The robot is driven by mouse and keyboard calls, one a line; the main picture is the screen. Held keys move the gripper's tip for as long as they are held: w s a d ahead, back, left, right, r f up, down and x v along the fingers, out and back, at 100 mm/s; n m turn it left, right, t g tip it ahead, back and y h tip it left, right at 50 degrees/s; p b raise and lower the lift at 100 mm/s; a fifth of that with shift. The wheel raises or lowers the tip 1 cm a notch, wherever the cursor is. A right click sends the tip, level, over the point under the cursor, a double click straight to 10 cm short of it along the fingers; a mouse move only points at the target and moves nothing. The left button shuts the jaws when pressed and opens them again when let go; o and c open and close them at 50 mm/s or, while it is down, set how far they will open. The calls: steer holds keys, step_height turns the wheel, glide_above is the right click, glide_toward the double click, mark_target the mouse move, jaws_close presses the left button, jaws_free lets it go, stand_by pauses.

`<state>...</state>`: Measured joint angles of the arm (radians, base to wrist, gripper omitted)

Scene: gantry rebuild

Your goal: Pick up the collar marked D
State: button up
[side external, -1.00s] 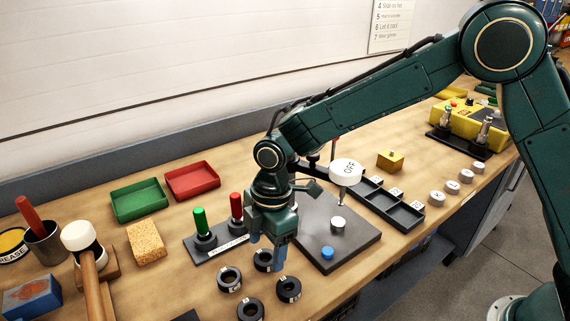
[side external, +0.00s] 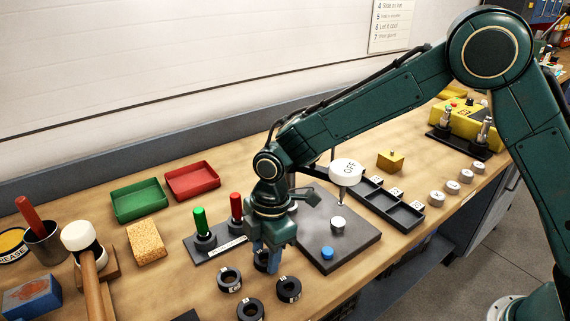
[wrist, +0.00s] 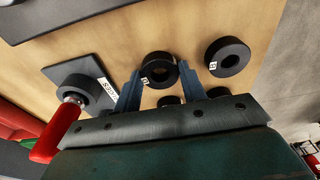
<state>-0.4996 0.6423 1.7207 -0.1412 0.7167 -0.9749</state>
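Several black ring-shaped collars with small white letter tags lie on the wooden bench. My gripper (side external: 267,260) points down over the rearmost collar (side external: 259,266), largely hiding it in the side view. In the wrist view my gripper (wrist: 160,68) is open, and this collar (wrist: 158,58) shows between and just beyond its fingertips; contact cannot be told. Another collar (wrist: 228,56) lies to the right; it is the right collar (side external: 289,289) in the side view. A left collar (side external: 229,279) and a front collar (side external: 250,309) lie nearby. The tags are too small to read surely.
A stand with green (side external: 200,222) and red (side external: 236,207) handles is close behind the collars. A dark plate (side external: 350,250) with a blue button lies to the right. A mallet (side external: 90,265) and sponge (side external: 146,242) are left. Bare bench surrounds the collars.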

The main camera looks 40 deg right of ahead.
steer(key=shift+r, duration=0.1)
step_height(320, 180, up, 20)
steer(key=shift+f, duration=0.1)
stand_by(0.8)
steer(key=shift+w+d, duration=0.1)
stand_by(0.5)
